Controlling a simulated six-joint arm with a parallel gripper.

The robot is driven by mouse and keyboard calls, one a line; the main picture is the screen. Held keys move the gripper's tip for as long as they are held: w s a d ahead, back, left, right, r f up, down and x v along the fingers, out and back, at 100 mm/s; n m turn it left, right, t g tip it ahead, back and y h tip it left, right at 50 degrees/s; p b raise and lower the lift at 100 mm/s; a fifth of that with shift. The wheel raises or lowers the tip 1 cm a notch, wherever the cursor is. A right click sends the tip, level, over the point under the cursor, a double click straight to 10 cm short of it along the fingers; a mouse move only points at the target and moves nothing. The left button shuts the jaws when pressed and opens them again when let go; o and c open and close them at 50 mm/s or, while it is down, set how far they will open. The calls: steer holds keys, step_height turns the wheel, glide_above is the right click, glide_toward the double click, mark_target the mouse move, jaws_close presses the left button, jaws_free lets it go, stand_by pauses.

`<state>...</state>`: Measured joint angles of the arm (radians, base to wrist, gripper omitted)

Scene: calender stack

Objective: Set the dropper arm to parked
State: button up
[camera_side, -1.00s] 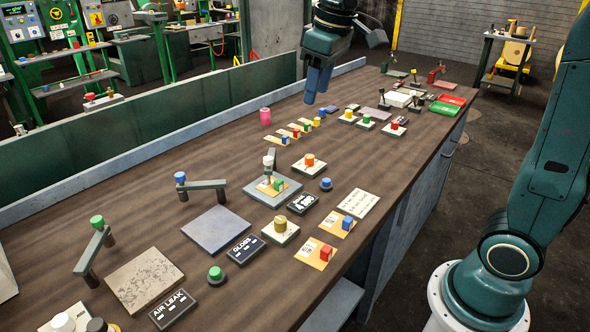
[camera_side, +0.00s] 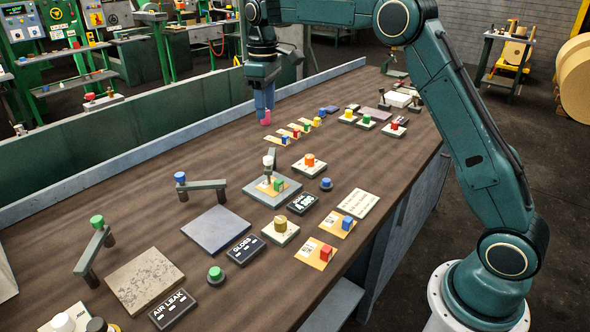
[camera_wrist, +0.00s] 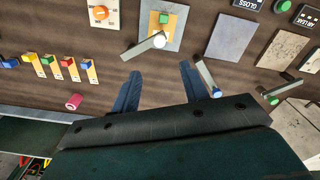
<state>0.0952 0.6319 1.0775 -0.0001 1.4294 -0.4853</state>
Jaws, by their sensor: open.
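Three small swing arms with coloured knobs stand on the bench; no readable label tells which one is the dropper arm. The white-knobbed arm (camera_side: 273,158) reaches over a grey plate holding a card and green block; it also shows in the wrist view (camera_wrist: 146,45). The blue-knobbed arm (camera_side: 205,184) stands behind a bare grey plate and shows in the wrist view (camera_wrist: 204,74). The green-knobbed arm (camera_side: 92,250) is beside a speckled plate, also in the wrist view (camera_wrist: 285,88). My gripper (camera_side: 264,110) is open above the bench's back, close to the pink cylinder; its fingers spread in the wrist view (camera_wrist: 158,82).
The pink cylinder (camera_side: 266,119) stands by my fingers, perhaps partly hidden by them. Several cards with coloured blocks (camera_side: 295,132) lie to its right. Dials and labelled blocks (camera_side: 246,249) fill the bench front. Bare wood lies left of the cylinder. A low wall (camera_side: 140,115) runs behind.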

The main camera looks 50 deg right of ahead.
mark_target(268, 158)
steer(key=shift+w+f, duration=0.15)
steer(key=shift+f, duration=0.1)
step_height(268, 158, down, 14)
steer(key=shift+r, duration=0.2)
stand_by(0.6)
jaws_close()
